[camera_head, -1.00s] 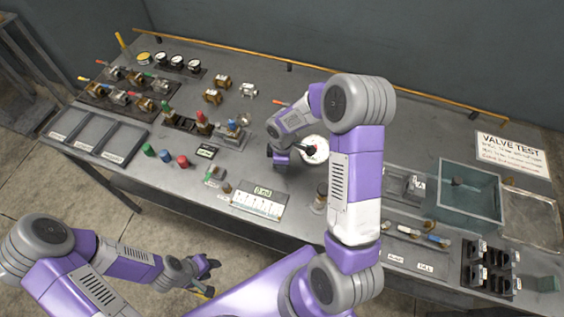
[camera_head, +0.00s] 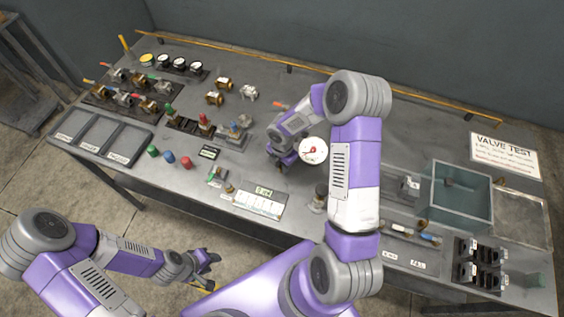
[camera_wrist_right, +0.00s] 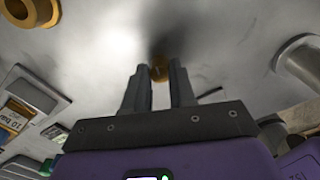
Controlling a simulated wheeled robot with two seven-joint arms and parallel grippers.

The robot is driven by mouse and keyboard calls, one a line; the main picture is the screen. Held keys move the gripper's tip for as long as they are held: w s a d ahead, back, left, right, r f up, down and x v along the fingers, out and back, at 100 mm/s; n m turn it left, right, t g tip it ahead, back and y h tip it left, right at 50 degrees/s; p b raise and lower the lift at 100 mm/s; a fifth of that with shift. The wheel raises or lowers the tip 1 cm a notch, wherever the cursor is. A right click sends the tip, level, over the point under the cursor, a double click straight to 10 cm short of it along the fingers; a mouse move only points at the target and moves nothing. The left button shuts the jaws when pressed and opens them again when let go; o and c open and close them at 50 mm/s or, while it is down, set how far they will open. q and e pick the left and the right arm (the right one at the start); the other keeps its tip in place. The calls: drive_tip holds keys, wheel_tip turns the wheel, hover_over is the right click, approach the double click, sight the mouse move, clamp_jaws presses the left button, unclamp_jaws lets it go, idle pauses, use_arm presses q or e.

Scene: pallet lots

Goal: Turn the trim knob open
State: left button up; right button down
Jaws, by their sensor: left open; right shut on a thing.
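In the right wrist view, a small round brass-coloured knob (camera_wrist_right: 160,73) sits between the fingertips of my right gripper (camera_wrist_right: 160,85), which is shut on it. It looks like the trim knob; its turn angle cannot be read. In the head view my right gripper (camera_head: 284,161) is low over the middle of the bench, just left of a white round gauge (camera_head: 314,150) with a red needle. The knob is hidden there by the gripper and arm. My left gripper (camera_head: 208,261) is open and empty, in front of the bench.
The grey bench (camera_head: 290,85) carries several valves at the left and a label card (camera_head: 259,202) near the front edge. A clear tank (camera_head: 462,193) and a black rack (camera_head: 480,262) stand at the right. The back middle is fairly clear.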

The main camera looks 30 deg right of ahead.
drive_tip(key=shift+n+p, duration=0.45)
drive_tip(key=shift+n, duration=0.55)
drive_tip(key=c, duration=0.9)
unclamp_jaws()
wheel_tip(320, 180, up, 8)
drive_tip(key=shift+f+p, duration=0.2)
drive_tip(key=shift+p, duration=0.35)
